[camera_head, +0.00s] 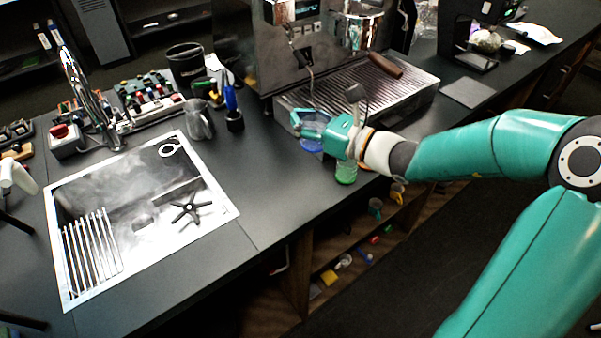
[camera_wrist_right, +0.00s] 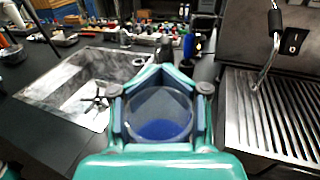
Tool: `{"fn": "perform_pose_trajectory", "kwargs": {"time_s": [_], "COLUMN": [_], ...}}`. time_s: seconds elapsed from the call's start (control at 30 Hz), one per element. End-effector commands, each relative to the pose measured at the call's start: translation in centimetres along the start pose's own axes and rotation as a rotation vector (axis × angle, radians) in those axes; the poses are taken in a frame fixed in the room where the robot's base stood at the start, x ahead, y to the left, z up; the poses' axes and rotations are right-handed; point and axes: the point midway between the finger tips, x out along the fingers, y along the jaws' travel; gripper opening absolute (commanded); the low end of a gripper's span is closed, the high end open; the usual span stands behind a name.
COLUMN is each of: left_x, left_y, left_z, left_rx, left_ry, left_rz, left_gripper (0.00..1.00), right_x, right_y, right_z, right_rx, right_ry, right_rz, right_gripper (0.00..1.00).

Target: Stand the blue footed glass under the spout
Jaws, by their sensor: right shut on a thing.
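The blue footed glass (camera_head: 311,143) is at the counter's front, just left of the espresso machine's drip tray (camera_head: 350,85). My right gripper (camera_head: 308,121) is shut around it. In the right wrist view the clear bowl with blue at its bottom (camera_wrist_right: 160,112) sits between the fingers (camera_wrist_right: 160,100). Whether its foot touches the counter I cannot tell. A steel spout or wand (camera_head: 308,75) hangs over the left part of the drip tray; it also shows in the right wrist view (camera_wrist_right: 268,62). The left gripper is not clearly in view.
A green glass (camera_head: 346,172) stands close beside my right gripper. A steel pitcher (camera_head: 198,120) and dark cup (camera_head: 235,121) stand to the left, near the sink (camera_head: 140,215). A dark-handled portafilter (camera_head: 385,65) lies over the tray. Counter between sink and tray is clear.

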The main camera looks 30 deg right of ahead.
Motion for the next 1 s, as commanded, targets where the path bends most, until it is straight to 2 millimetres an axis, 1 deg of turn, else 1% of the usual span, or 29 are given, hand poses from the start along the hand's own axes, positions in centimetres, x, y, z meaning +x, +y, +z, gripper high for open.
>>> {"fn": "perform_pose_trajectory", "kwargs": {"time_s": [0.03, 0.2, 0.3, 0.4, 0.63, 0.83, 0.9, 1.0], "left_x": [0.1, 0.3, 0.3, 0.3, 0.4, 0.4, 0.4, 0.4], "left_y": [-0.1, -0.1, -0.1, -0.1, -0.1, -0.1, -0.1, -0.1], "left_z": [0.0, 0.0, 0.0, 0.0, 0.0, 0.0, 0.0, 0.0], "left_rx": [0.000, 0.001, 0.001, 0.001, 0.001, 0.001, 0.001, 0.000], "left_ry": [0.000, 0.000, 0.000, 0.001, 0.001, 0.001, 0.001, 0.001], "left_rz": [0.000, 0.000, 0.000, 0.000, 0.000, 0.000, 0.000, 0.000], "left_gripper": [0.74, 0.74, 0.74, 0.74, 0.74, 0.74, 0.74, 0.74], "right_x": [-0.2, -0.4, -0.5, -0.5, -0.5, -0.5, -0.5, -0.5], "right_y": [-0.2, -0.4, -0.4, -0.4, -0.4, -0.4, -0.4, -0.4], "right_z": [-1.8, -6.4, -8.6, -10.2, -11.9, -14.5, -14.9, -15.0], "right_rx": [0.009, 0.009, 0.006, 0.004, 0.002, 0.003, 0.000, -0.001], "right_ry": [0.006, 0.006, 0.005, 0.003, 0.002, 0.002, 0.001, 0.000], "right_rz": [-0.006, -0.013, -0.013, -0.015, -0.016, -0.015, -0.016, -0.016], "right_gripper": [0.00, 0.00, 0.00, 0.00, 0.00, 0.00, 0.00, 0.00]}}
